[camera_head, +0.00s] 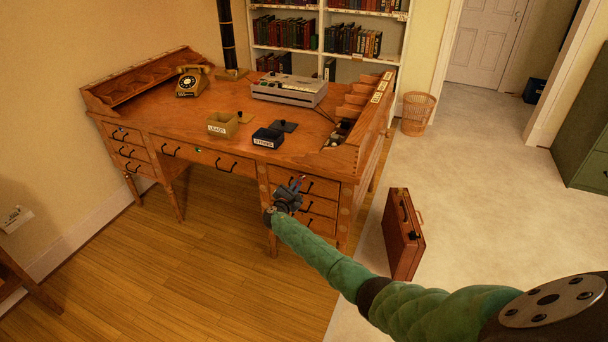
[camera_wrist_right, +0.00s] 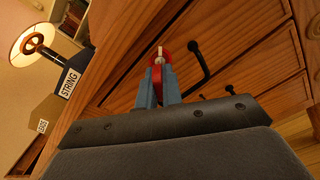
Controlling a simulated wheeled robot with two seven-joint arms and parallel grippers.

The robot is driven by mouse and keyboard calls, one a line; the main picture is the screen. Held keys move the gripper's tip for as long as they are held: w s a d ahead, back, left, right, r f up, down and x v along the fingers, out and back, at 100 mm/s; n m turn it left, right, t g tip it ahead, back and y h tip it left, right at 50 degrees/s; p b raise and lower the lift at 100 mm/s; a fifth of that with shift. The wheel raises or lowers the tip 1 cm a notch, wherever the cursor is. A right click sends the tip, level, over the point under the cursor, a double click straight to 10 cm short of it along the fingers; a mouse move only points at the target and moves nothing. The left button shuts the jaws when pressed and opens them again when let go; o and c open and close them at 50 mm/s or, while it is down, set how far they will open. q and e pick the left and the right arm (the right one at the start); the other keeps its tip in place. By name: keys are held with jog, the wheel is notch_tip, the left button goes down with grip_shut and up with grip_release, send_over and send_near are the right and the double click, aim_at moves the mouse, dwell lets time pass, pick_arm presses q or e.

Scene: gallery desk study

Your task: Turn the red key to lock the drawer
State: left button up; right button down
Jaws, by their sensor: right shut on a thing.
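The red key (camera_wrist_right: 161,59) stands between the blue fingertips of my right gripper (camera_wrist_right: 160,78) in the right wrist view. The gripper is shut on it, close in front of the desk's wooden drawer front (camera_wrist_right: 235,45) with a black handle. In the head view my right gripper (camera_head: 296,185) is at the upper drawer (camera_head: 321,188) of the desk's right pedestal. That drawer looks closed. The keyhole is hidden behind the key and fingers, so I cannot tell how far the key is turned. My left gripper is not in view.
The desk (camera_head: 180,125) carries a telephone (camera_head: 191,82), a grey machine (camera_head: 290,90), a tan box (camera_head: 222,124) and a dark box (camera_head: 268,138). A brown briefcase (camera_head: 403,235) stands on the floor right of the desk. The wooden floor in front is clear.

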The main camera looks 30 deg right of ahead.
jog(key=shift+n, duration=0.4)
jog(key=shift+r+n+p, duration=0.15)
jog(key=shift+n+p, duration=0.15)
jog(key=shift+p, duration=0.35)
jog(key=shift+n+p, duration=0.65)
jog(key=shift+n, duration=0.45)
